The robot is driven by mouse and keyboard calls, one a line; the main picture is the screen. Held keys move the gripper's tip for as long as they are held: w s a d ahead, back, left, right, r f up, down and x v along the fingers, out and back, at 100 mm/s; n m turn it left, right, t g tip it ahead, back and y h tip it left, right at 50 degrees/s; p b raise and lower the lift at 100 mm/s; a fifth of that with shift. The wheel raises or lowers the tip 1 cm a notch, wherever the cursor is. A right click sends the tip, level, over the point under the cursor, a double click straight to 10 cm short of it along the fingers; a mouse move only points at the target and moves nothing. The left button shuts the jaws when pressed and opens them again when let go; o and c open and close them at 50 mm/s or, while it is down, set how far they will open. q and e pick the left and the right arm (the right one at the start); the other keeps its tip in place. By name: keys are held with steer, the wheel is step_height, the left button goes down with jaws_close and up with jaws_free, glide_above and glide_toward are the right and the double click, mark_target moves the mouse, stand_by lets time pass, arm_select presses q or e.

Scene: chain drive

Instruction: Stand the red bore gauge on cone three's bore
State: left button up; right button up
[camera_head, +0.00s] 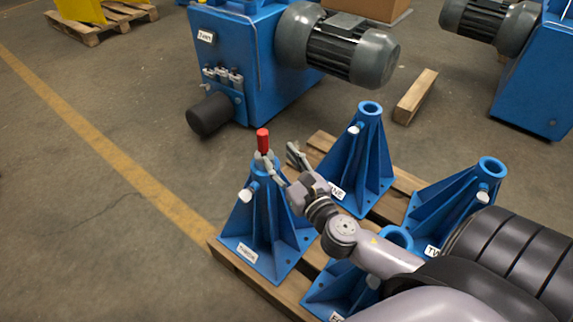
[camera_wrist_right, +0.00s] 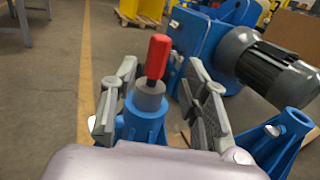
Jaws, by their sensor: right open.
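The red bore gauge (camera_head: 263,141) stands upright at the top of the front-left blue cone (camera_head: 262,225), whose label looks like THREE. In the right wrist view the gauge (camera_wrist_right: 157,58) has a red handle and a grey lower body, which sits at the mouth of the cone's bore (camera_wrist_right: 144,115). How deep it sits is hidden. My right gripper (camera_head: 281,160) is open at the cone's top. In the wrist view its fingers (camera_wrist_right: 160,100) stand wide on either side of the gauge, with gaps showing. My left gripper is not in view.
One cone (camera_head: 345,283) is partly behind my right arm. A blue motor unit (camera_head: 250,70) and a timber block (camera_head: 416,96) lie beyond. Floor at left is clear.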

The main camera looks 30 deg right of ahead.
steer(key=s+a+f+m+g+h, duration=0.1)
steer(key=s+f+m+g, duration=0.25)
steer(key=m, duration=0.75)
steer(key=s+f+m+g+h, duration=0.1)
steer(key=s+f+m+g, duration=0.2)
steer(key=m, duration=0.8)
steer(key=s+a+f+m+g+y, duration=0.3)
steer(key=s+a+m, duration=0.3)
steer(key=a+m, duration=0.3)
steer(key=shift+s+f+m+y, duration=0.25)
steer(key=shift+m+y, duration=0.45)
steer(key=shift+m, duration=0.4)
steer(key=shift+d, duration=0.1)
